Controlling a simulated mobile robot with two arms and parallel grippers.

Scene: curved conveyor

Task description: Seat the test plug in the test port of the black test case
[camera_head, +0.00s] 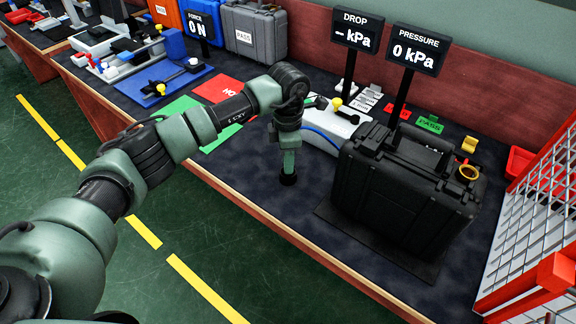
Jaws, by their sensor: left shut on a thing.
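The black test case (400,195) stands upright on a dark mat on the bench, right of centre. A blue hose (322,137) runs from behind the gripper toward the case. My right gripper is not in view.
A white device (345,120) with a yellow knob stands behind the gripper. Pressure (415,48) and drop (357,30) signs stand behind the case. A red-framed wire rack (540,210) is at right. Bare bench lies in front of the gripper.

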